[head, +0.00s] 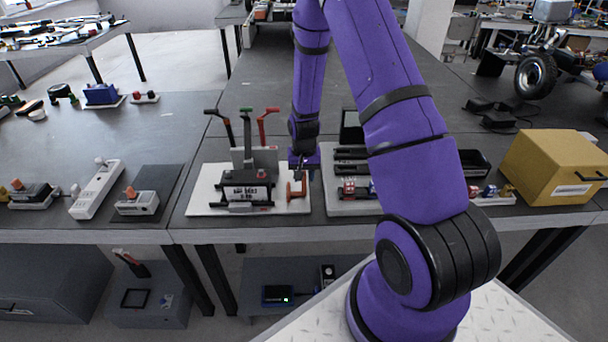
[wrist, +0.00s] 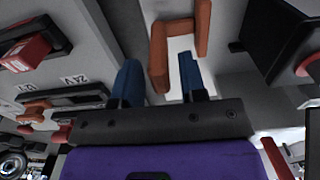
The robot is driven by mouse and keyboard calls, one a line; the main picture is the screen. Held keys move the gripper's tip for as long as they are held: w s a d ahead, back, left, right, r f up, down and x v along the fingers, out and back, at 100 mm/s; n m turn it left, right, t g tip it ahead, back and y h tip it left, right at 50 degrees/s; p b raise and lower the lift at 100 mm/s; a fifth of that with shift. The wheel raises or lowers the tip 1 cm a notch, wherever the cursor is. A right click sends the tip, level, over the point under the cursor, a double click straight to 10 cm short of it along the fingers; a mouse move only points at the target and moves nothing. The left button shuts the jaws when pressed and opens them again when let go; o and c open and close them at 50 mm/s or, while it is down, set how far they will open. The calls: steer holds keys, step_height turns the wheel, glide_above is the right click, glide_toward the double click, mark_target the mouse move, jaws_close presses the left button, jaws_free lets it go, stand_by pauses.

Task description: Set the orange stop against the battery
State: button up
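The battery (head: 247,190) is a dark block with a pale label, held in a black frame on a white board (head: 205,190). The orange stop (head: 296,190) is a small bracket standing on the board just right of the battery, with a gap between them. My gripper (head: 303,170) is right above the stop, pointing down. In the wrist view, the two blue fingers of my gripper (wrist: 160,76) are apart. One upright plate of the orange stop (wrist: 159,60) shows between them, and I see no clear contact. A dark block at right, seemingly the battery (wrist: 280,40), is partly cut off.
Lever handles (head: 247,125) rise behind the battery. A grey panel with connectors (head: 350,205) lies close to the right of the stop. A yellow box (head: 555,168) stands at the far right. A white power strip (head: 97,190) lies on the left table.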

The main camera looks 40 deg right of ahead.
mark_target(288, 188)
jaws_close()
steer(key=shift+w+a, duration=0.7)
steer(key=shift+a, duration=0.35)
steer(key=shift+w+a, duration=0.7)
steer(key=shift+a, duration=0.3)
steer(key=shift+o, duration=0.9)
jaws_free()
steer(key=shift+a, duration=0.1)
steer(key=shift+r, duration=0.1)
step_height(288, 188, up, 11)
